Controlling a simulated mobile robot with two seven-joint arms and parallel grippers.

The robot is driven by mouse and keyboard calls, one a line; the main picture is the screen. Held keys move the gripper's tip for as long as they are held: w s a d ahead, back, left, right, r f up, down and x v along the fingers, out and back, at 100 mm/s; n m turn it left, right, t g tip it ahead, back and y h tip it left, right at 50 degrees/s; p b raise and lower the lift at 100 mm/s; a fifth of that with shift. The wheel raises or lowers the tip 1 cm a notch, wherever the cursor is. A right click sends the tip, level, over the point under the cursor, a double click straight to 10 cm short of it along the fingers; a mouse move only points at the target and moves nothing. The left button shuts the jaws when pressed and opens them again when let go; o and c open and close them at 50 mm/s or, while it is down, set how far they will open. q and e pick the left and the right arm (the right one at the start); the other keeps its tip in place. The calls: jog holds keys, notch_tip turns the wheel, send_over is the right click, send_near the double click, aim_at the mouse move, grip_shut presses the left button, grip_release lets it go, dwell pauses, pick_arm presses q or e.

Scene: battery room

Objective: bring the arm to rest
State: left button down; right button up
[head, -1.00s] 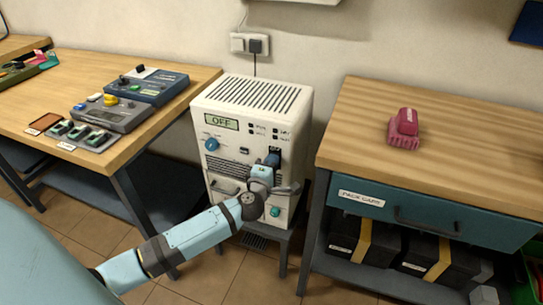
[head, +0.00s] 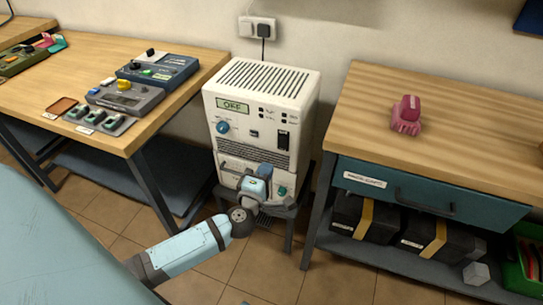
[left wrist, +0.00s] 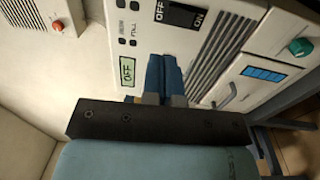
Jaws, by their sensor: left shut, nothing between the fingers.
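My left gripper (head: 265,171) is in front of the lower front of a white cabinet unit (head: 262,82) in the head view. In the left wrist view its blue fingers (left wrist: 164,78) are together, with nothing between them. The unit's display (head: 235,105) reads OFF. Its black rocker switch (head: 283,140) is uncovered above and right of the gripper; it also shows in the left wrist view (left wrist: 182,14), marked OFF and ON. I cannot tell whether the fingers touch the panel. My right gripper is in neither view.
A wooden bench (head: 60,85) with instruments stands left of the unit. Another wooden bench (head: 455,125) with a pink object (head: 406,115) on top and a teal drawer (head: 430,205) stands close on the right. Tiled floor (head: 325,280) is open in front.

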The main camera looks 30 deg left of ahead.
pick_arm(q)
jog(key=shift+s+d, duration=0.15)
jog(key=shift+s, duration=0.5)
jog(key=shift+r, duration=0.1)
